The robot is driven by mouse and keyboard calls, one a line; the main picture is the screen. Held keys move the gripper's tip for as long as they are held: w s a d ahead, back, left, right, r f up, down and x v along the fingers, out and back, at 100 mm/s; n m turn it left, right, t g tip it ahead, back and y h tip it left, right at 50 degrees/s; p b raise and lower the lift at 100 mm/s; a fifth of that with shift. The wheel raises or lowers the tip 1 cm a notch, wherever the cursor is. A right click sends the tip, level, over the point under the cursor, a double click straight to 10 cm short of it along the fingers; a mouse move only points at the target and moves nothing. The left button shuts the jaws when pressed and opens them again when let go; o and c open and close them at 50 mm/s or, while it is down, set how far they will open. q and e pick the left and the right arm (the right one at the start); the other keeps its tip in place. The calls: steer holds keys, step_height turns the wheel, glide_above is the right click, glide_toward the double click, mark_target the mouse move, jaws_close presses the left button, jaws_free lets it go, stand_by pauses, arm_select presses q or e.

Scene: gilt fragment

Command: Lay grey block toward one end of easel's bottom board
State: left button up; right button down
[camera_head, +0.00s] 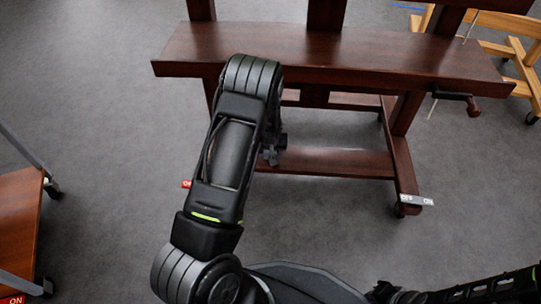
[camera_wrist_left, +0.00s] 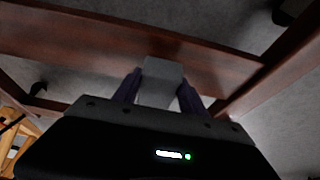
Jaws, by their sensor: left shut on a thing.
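The grey block (camera_wrist_left: 160,82) is between the two dark fingers of my left gripper (camera_wrist_left: 159,92) in the left wrist view. The gripper is shut on it. A dark red-brown board of the easel (camera_wrist_left: 215,58) runs behind the block; I cannot tell whether they touch. In the head view the easel has a wide upper ledge (camera_head: 370,58) and a low bottom board (camera_head: 335,162) near the floor. My left arm reaches over the ledge's left part and hides the block and most of its gripper. My right gripper (camera_head: 392,293) is low at the bottom right, its fingers unclear.
A crank handle (camera_head: 455,97) sticks out below the ledge at right. A lighter wooden easel (camera_head: 515,50) stands at the back right. A reddish wooden piece on casters (camera_head: 18,215) is at the left edge. Grey floor (camera_head: 330,225) is clear in front of the easel.

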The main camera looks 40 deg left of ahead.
arm_select(q)
steer(key=shift+f+b, duration=0.7)
steer(key=shift+f, duration=0.85)
steer(key=shift+f, duration=0.15)
steer(key=o, duration=1.3)
steer(key=p+v, duration=0.6)
steer(key=v, duration=0.6)
steer(key=shift+p, duration=0.3)
